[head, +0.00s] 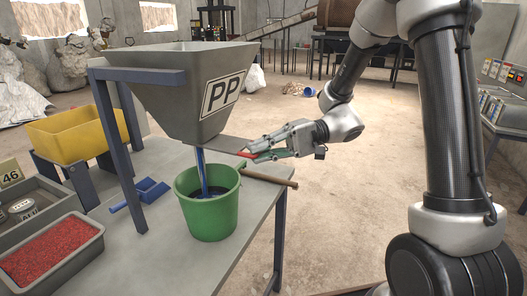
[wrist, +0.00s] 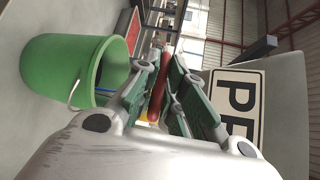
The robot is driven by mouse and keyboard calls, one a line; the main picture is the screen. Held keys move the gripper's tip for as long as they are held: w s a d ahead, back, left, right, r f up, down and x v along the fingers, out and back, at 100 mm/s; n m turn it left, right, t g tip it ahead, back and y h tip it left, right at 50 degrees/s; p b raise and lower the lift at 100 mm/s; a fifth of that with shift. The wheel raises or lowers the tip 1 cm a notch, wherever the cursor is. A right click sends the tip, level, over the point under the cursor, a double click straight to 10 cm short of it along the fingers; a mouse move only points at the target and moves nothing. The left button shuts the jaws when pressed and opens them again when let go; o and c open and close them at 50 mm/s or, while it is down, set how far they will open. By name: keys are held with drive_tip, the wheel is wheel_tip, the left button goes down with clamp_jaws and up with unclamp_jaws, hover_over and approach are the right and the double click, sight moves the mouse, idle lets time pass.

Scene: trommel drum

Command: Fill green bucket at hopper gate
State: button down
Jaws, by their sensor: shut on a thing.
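The grey hopper (head: 185,85) marked PP stands on blue legs on the table. Its flat grey gate plate (head: 224,144) sticks out below it toward my gripper. A blue stream (head: 201,172) runs from the hopper outlet into the green bucket (head: 208,222), which stands upright beneath. Dark blue material shows inside; its exact level is unclear. My gripper (head: 252,155) is shut on the red gate handle (head: 245,154), right of the hopper and above the bucket's right side. In the wrist view the red handle (wrist: 160,88) lies between the fingers, with the bucket (wrist: 60,70) at left.
A wooden rod (head: 270,180) lies right of the bucket near the table edge. A blue scoop (head: 148,192) lies left of it. A tray of red granules (head: 50,254) and a yellow bin (head: 72,133) stand further left. The floor to the right is mostly open.

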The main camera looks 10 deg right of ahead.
sight(245, 147)
drive_tip(key=w+a, duration=0.2)
drive_tip(key=a, duration=0.1)
drive_tip(key=shift+w+a+f, duration=0.1)
drive_tip(key=c, duration=1.5)
unclamp_jaws()
drive_tip(key=shift+w+a, duration=0.1)
drive_tip(key=v, duration=1.2)
